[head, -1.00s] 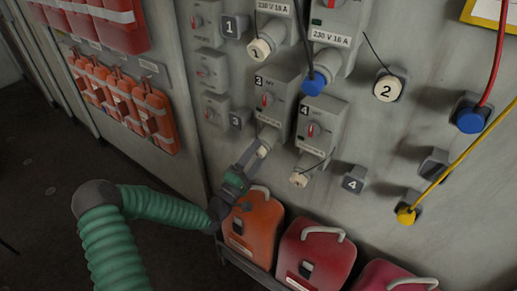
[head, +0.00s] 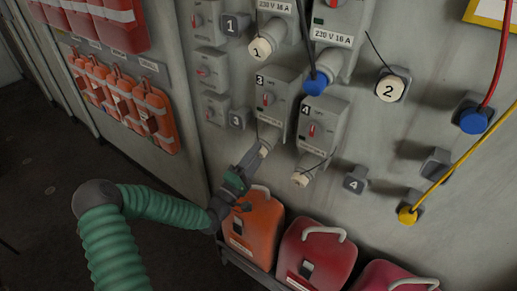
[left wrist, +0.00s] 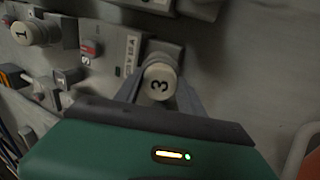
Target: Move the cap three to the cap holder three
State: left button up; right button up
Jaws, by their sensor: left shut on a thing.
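Cap three (left wrist: 160,82) is a cream round cap marked 3, on the socket under switch box three (head: 276,97). My left gripper (head: 263,150) is shut on this cap, with a finger on either side of it in the left wrist view (left wrist: 160,95). In the head view the gripper mostly hides the cap. Cap holder three (head: 239,118) is a small grey holder marked 3 on the wall, left of switch box three, and it looks empty. My right gripper is not in view.
Cap four (head: 302,179) hangs under switch box four (head: 320,125), right of my gripper. Cap holder four (head: 355,179) is further right. Orange (head: 257,228) and red (head: 311,250) cases stand below my gripper. Cap one (head: 260,47) is above.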

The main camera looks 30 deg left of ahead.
pick_arm(q)
jog(key=shift+a+r, duration=0.15)
jog(key=shift+a, duration=0.05)
grip_shut()
jog(key=shift+s, duration=0.1)
jog(key=v, duration=0.6)
dwell(0.7)
